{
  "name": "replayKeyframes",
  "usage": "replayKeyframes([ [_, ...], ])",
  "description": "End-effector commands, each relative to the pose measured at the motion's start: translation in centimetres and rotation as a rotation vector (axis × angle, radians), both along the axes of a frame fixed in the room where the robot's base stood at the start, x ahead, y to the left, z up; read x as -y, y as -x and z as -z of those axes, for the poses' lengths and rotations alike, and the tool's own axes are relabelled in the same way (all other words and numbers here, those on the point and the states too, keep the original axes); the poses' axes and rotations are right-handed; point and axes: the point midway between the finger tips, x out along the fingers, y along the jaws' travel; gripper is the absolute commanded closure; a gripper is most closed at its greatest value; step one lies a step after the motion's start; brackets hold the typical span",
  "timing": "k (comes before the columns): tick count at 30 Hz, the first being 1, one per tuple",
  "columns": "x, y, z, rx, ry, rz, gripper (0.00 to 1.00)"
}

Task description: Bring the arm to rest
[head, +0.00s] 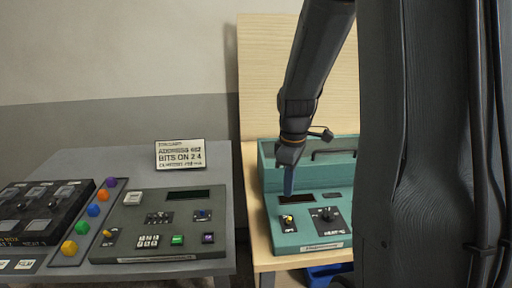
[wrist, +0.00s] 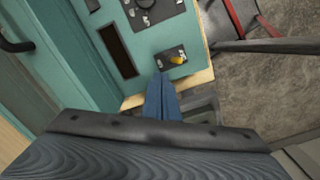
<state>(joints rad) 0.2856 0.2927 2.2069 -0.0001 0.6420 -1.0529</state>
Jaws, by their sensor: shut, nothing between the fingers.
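My gripper (head: 288,182) hangs from my dark arm over the left part of the teal console (head: 312,242), with its fingers pointing down. In the wrist view my gripper's blue fingers (wrist: 162,90) are together and empty. They lie just below the yellow-tipped switch (wrist: 176,59) in that picture. Whether the fingertips touch the panel cannot be told. The teal console carries a dark display (head: 296,198), the yellow switch (head: 288,218) and a black knob panel (head: 328,215). My column hides the right side of the head view.
A grey console (head: 165,248) with coloured buttons and a black switch box (head: 42,205) stand on the grey table (head: 222,262) at left. A sign (head: 180,154) stands behind them. A blue bin (head: 325,275) is below the wooden bench (head: 256,255). Space above the grey table is clear.

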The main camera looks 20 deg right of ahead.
Motion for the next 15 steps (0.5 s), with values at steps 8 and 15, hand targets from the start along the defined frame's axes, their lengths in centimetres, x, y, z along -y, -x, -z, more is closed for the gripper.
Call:
replayKeyframes([
  [8,-2.4,0.6,1.4,0.018,0.003,0.107,1.00],
  [15,-8.7,3.3,5.2,0.078,-0.011,0.461,1.00],
])
